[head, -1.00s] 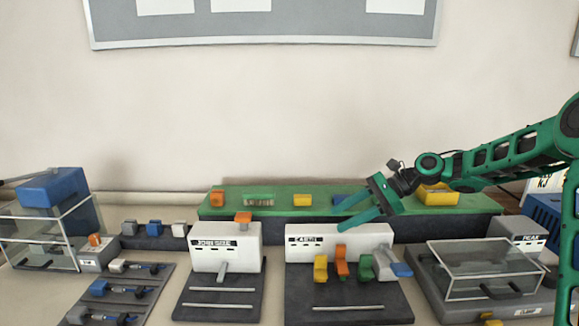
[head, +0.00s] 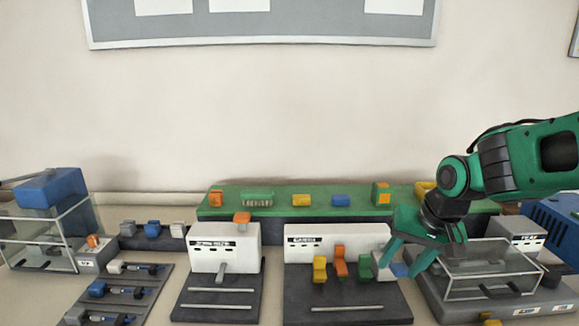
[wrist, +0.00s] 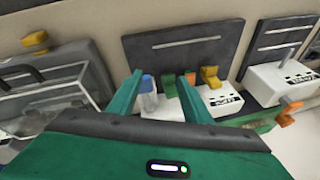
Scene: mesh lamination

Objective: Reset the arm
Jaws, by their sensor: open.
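My gripper (head: 408,258) is green, with its two fingers spread apart and nothing between them. In the head view it hangs at the right, pointing down and left, in front of the left edge of the clear-lidded box (head: 490,270). A small blue-tipped lever (head: 398,270) lies close by its fingertips; in the wrist view the blue tip (wrist: 147,84) shows between the fingers (wrist: 160,85). I cannot tell whether they touch. My arm comes in from the right edge and covers part of the green shelf's right end.
A white block with yellow, orange and green levers (head: 340,238) stands left of my gripper. Another white block (head: 225,245) is further left. A green shelf (head: 275,212) with small coloured parts runs behind. A blue crate (head: 555,220) is at far right.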

